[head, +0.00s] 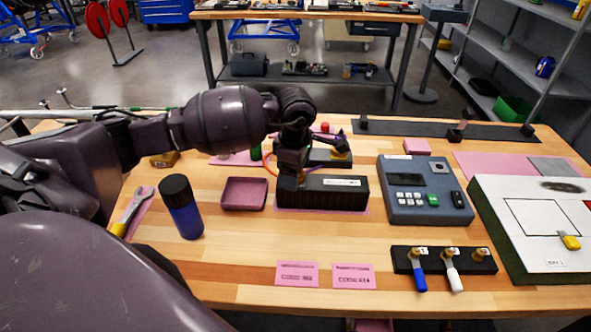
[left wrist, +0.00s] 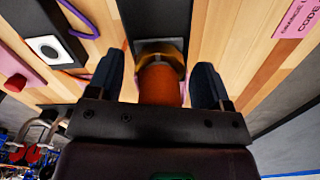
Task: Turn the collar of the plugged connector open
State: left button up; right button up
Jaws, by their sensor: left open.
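The plugged connector shows in the left wrist view as an orange body (left wrist: 160,88) with a brass collar (left wrist: 161,56) at its far end, against a dark block. My left gripper (left wrist: 157,78) is open, with one finger on each side of the connector. Gaps show between the fingers and the orange body. In the head view my left gripper (head: 290,168) is over the left end of the long black box (head: 335,193), and it hides the connector there. My right gripper is in neither view.
A pink tray (head: 244,194) and a blue bottle (head: 180,207) stand left of the box. A second black unit with a brass fitting (head: 341,147) is behind it. A grey keypad device (head: 425,190) and a black key rack (head: 444,261) are to the right.

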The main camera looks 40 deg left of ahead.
pick_arm(q)
jog(key=shift+c, duration=0.5)
jog(key=c, duration=0.8)
jog(key=shift+c, duration=0.2)
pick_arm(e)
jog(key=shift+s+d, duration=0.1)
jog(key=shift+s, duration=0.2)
